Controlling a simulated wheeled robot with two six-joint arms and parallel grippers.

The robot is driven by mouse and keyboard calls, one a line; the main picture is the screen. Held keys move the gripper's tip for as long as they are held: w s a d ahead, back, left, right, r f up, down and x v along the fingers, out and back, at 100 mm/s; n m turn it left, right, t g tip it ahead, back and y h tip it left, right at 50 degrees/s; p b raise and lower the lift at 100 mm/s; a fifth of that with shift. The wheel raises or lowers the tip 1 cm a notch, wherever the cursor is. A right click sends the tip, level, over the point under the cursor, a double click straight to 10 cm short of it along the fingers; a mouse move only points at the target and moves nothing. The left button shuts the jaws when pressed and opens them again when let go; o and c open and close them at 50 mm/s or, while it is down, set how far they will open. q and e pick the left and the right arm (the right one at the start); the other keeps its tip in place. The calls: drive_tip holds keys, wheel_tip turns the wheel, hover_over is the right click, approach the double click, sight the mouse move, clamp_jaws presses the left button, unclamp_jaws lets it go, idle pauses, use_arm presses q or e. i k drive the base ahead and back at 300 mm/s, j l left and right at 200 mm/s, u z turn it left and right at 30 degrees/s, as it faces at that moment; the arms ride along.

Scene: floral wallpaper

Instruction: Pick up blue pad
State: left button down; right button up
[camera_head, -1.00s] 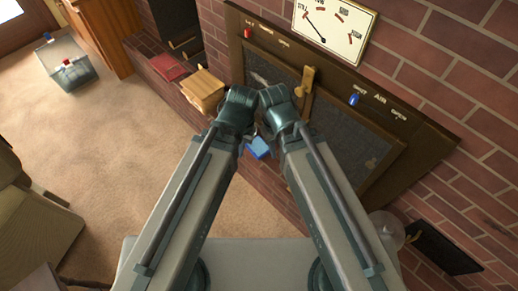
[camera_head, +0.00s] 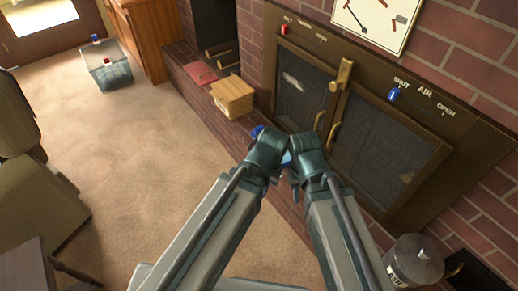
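A small blue patch (camera_head: 287,158) shows in the gap between my two forearms, near the brick hearth. It looks like part of the blue pad, mostly hidden by my arms. A second blue bit (camera_head: 257,131) shows beside my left wrist; I cannot tell what it belongs to. My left gripper (camera_head: 268,153) and my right gripper (camera_head: 303,163) are close together in the middle of the view. Their fingers are mostly hidden behind the wrists, so I cannot tell whether they are open or touching the pad.
Fireplace doors (camera_head: 380,150) stand close behind my grippers. A metal canister (camera_head: 413,262) is at lower right. A grey bin (camera_head: 107,72) and an armchair (camera_head: 40,205) are left; carpet between is clear.

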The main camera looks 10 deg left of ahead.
sight(254, 134)
drive_tip(key=i+j+z, duration=0.1)
drive_tip(key=j, duration=0.25)
drive_tip(key=i+j, duration=0.3)
drive_tip(key=i+j+z, duration=0.15)
drive_tip(key=j, duration=0.3)
drive_tip(key=i+j, duration=0.15)
drive_tip(key=j, duration=0.25)
drive_tip(key=i+z, duration=0.05)
